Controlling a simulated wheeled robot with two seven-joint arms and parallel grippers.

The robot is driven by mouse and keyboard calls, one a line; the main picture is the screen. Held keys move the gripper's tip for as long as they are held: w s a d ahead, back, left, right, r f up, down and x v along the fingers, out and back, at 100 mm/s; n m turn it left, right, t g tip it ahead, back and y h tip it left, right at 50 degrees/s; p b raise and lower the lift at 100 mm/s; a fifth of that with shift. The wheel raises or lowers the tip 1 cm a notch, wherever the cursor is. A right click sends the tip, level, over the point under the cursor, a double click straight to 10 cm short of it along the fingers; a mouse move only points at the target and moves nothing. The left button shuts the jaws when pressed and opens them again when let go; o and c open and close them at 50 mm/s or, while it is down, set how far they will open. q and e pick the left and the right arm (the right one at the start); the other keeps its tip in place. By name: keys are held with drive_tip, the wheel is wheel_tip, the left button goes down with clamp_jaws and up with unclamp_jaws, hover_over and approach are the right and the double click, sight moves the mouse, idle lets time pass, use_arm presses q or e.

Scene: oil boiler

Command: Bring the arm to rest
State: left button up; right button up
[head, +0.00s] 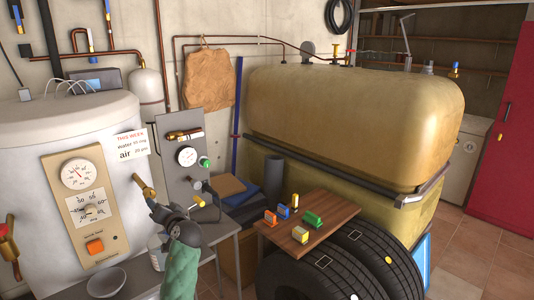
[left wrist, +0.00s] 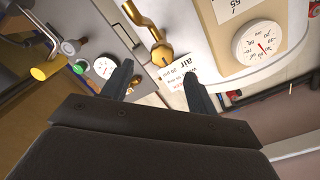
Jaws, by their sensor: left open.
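My left gripper (head: 160,208) is in front of the boiler and the panel in the head view, with its green arm section rising from the bottom edge. In the left wrist view its two dark fingers are apart, and the gripper (left wrist: 160,84) holds nothing. Beyond the fingers is a brass lever valve (left wrist: 162,52) on the boiler; it also shows in the head view (head: 145,188), just above the gripper. I cannot tell whether a finger touches it. My right gripper is not in view.
The white boiler (head: 115,135) is at left, and the gauge panel (head: 180,145) stands beside it. A grey table (head: 222,250) lies below. A wooden board (head: 335,212) with coloured blocks, two tyres (head: 345,275) and a big tan tank (head: 350,115) stand to the right.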

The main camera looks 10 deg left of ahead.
use_arm(q)
drive_tip(key=d+f+m+g+h, duration=0.1)
drive_tip(key=d+f+h, duration=0.4)
drive_tip(key=d+f, duration=0.45)
drive_tip(key=d+f+h, duration=0.5)
drive_tip(key=d+f, duration=0.1)
drive_tip(key=f, duration=0.6)
drive_tip(key=s+d+f+m+g+h, duration=0.1)
drive_tip(key=s+d+f, duration=0.25)
drive_tip(key=f, duration=0.25)
drive_tip(key=s+d+f+g+h, duration=0.1)
drive_tip(key=s+d+f+h, duration=0.1)
drive_tip(key=s+f, duration=0.35)
drive_tip(key=s+d+f+g+h, duration=0.1)
drive_tip(key=s+d+f+g, duration=0.15)
drive_tip(key=s+f, duration=0.6)
drive_tip(key=s+d+f+g, duration=0.2)
drive_tip(key=s+d+f, duration=0.2)
drive_tip(key=s+f, duration=0.5)
drive_tip(key=s+f+g, duration=0.1)
drive_tip(key=s+f, duration=0.3)
drive_tip(key=s, duration=0.7)
drive_tip(key=s+f+m+g, duration=0.1)
drive_tip(key=s+f, duration=0.3)
drive_tip(key=s, duration=0.6)
drive_tip(key=shift+s+d, duration=0.4)
drive_tip(key=shift+d, duration=0.05)
drive_tip(key=shift+a+g, duration=0.1)
drive_tip(key=shift+g, duration=0.15)
